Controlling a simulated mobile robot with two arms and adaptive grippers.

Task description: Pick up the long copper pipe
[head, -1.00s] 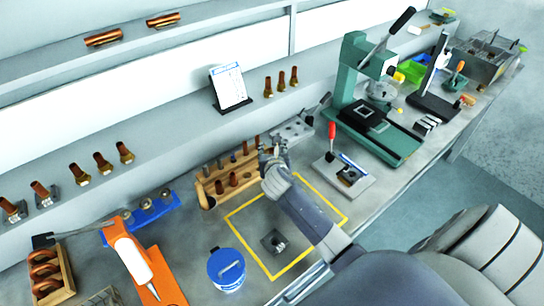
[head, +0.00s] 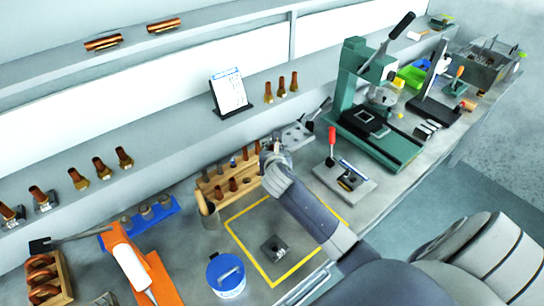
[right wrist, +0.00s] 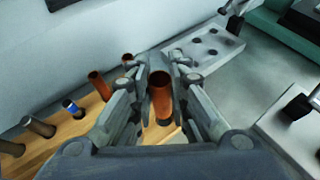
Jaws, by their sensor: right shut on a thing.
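A wooden rack (head: 212,191) on the bench holds several upright copper and dark pipes. My right gripper (head: 270,150) is at the rack's right end. In the right wrist view my right gripper (right wrist: 160,88) is shut on an upright copper pipe (right wrist: 161,105), which stands between its fingers with its open top toward the camera. The pipe's lower end is partly hidden, so I cannot tell whether it is clear of the rack. Another copper pipe (right wrist: 98,84) and a blue-banded pipe (right wrist: 72,107) stand to its left. My left gripper is not in view.
A grey block with holes (right wrist: 205,48) lies just behind and right of the gripper. A red-handled fixture (head: 345,182) and a green press (head: 375,135) stand to the right. A blue tub (head: 226,272) and yellow-taped square (head: 240,240) are in front. A shelf runs behind.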

